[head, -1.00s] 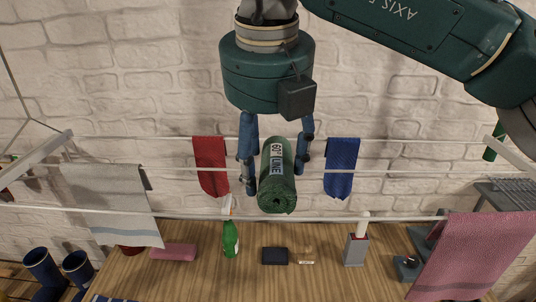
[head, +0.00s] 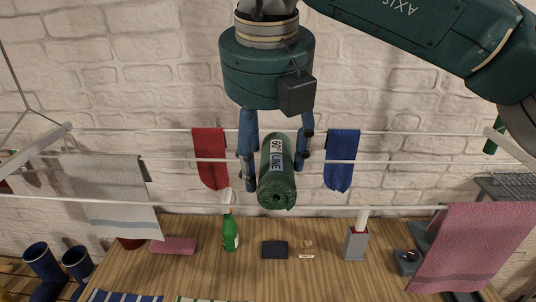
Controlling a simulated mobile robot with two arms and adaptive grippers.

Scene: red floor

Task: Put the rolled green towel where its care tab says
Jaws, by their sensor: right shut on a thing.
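The rolled green towel (head: 278,190) is held between the blue fingers of my right gripper (head: 276,172) in the middle of the head view. Its white care tab (head: 276,155) faces up and reads "60°" and "LINE". The towel hides parts of the drying rack's back rail (head: 390,133) and middle rail (head: 400,164); I cannot tell whether it touches them. A red cloth (head: 210,165) hangs to the left and a blue cloth (head: 342,150) to the right. My left gripper is out of view.
A grey towel (head: 105,190) and a pink towel (head: 470,245) hang at the sides. The wooden table (head: 200,275) below bears a green spray bottle (head: 231,236), a pink block (head: 173,246), a dark pad (head: 275,250) and a grey box (head: 355,244). Blue boots (head: 40,265) stand at left.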

